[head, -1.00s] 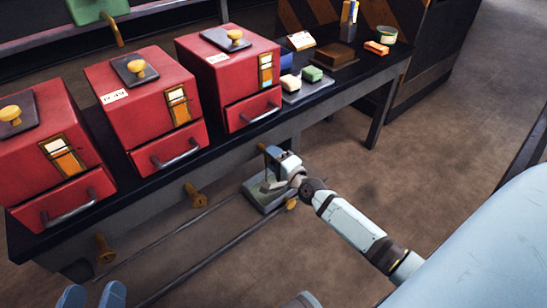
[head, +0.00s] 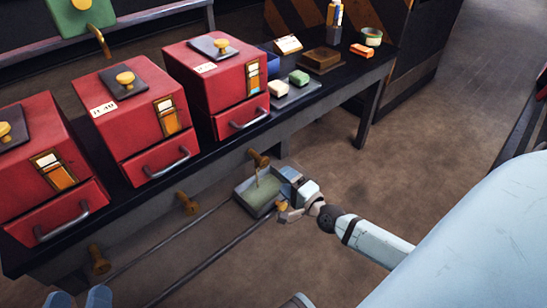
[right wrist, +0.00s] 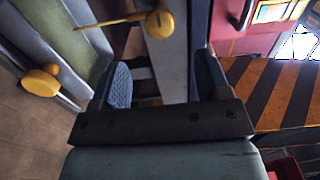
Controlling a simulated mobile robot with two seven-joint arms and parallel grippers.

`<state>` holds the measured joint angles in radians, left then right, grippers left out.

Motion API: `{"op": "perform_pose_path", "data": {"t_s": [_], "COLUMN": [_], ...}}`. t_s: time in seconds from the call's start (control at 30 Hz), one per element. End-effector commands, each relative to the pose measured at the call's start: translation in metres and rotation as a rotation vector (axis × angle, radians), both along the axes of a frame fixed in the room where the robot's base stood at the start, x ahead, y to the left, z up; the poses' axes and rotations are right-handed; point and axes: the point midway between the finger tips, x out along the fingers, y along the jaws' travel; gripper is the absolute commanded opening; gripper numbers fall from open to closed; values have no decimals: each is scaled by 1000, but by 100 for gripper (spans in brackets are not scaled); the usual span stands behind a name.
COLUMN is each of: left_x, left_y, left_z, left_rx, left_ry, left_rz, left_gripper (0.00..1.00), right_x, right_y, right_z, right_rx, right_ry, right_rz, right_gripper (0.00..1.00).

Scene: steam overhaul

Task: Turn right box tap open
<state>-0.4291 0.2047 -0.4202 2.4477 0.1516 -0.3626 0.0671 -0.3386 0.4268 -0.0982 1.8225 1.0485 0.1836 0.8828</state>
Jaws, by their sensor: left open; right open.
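The right box tap (head: 258,160) is a brass knob on the table's front edge, below the right red box (head: 217,85). In the right wrist view a yellow knob (right wrist: 160,22) with a thin rod to its left seems to be this tap. It lies just beyond my right gripper (right wrist: 165,85), whose two blue-grey fingers are apart with nothing held between them. In the head view my right gripper (head: 284,182) is below and right of the tap, beside a green tray-like unit (head: 248,203). My left gripper (head: 80,298) is open and empty at the lower left edge.
Two more brass taps, the middle one (head: 187,203) and the left one (head: 99,262), stick out below the other red boxes. A second yellow knob (right wrist: 40,80) is left of my right gripper. Long rods (head: 190,275) run near the floor. The floor at right is clear.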

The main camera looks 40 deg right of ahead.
Motion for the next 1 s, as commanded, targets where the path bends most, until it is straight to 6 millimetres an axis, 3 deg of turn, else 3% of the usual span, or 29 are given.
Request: {"op": "perform_pose_path", "data": {"t_s": [0.1, 0.3, 1.0], "left_x": [0, -2, -1], "left_y": [0, 0, 1], "left_z": [6, 6, 6], "left_rx": [-9, -15, -5], "left_ry": [-12, -19, -26], "left_rz": [5, 9, 6], "left_gripper": [66, 66, 66], "right_x": [-20, -35, -36], "right_y": [-1, -3, -3], "right_z": [1, 0, 0], "right_rx": [-3, -1, 0], "right_ry": [2, 1, 0], "right_rz": [2, 1, 0], "right_gripper": [70, 70, 70]}}
